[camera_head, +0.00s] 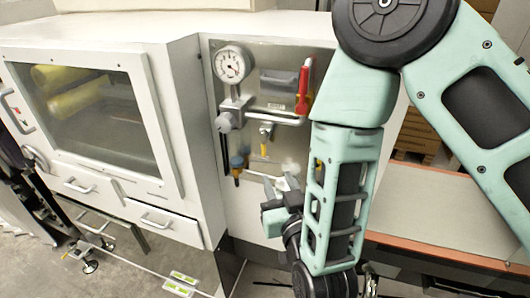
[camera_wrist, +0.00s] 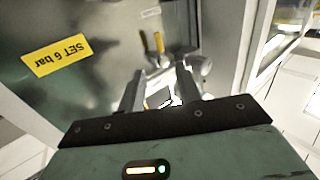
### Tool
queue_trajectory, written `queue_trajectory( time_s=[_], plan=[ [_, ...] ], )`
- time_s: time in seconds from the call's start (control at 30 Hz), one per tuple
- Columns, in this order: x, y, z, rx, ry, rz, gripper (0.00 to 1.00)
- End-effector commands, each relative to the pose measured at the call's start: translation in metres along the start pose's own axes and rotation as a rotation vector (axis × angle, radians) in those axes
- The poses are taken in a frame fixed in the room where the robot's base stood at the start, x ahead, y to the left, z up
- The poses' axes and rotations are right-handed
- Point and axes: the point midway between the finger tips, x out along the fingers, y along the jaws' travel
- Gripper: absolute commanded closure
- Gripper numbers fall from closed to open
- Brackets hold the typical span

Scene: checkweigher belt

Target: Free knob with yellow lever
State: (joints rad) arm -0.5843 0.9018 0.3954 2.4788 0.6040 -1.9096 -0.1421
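A small yellow lever (camera_head: 265,134) hangs from the pipework on the grey panel. In the wrist view a yellow lever (camera_wrist: 159,42) stands beyond my fingertips. A grey round knob (camera_head: 226,122) sits below the gauge, left of the lever; I cannot tell which rounded grey part in the wrist view is this knob. My gripper (camera_head: 277,187) is below the lever, in front of the lower panel. In the wrist view my gripper (camera_wrist: 160,72) has its two fingers apart, with a pale part showing between them. No hold on the lever or knob shows.
A round gauge (camera_head: 233,64) and a red-handled lever (camera_head: 303,88) sit higher on the panel. A blue and yellow fitting (camera_head: 238,161) hangs lower left. The windowed cabinet (camera_head: 188,120) stands left; a belt (camera_head: 440,208) runs right.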

Motion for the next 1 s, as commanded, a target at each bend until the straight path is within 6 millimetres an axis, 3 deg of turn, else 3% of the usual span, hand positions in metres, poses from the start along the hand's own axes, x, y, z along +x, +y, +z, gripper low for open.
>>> queue_trajectory(
  time_s=[0.3, 0.5, 0.7, 1.0],
  plan=[
    [0.068, 0.001, -0.005, 0.000, 0.000, 0.003, 0.66],
    [0.099, 0.000, -0.003, 0.001, -0.001, 0.001, 0.66],
    [0.114, 0.000, -0.001, -0.001, -0.001, 0.000, 0.66],
    [0.116, 0.000, 0.000, 0.000, -0.001, -0.001, 0.66]
  ],
)
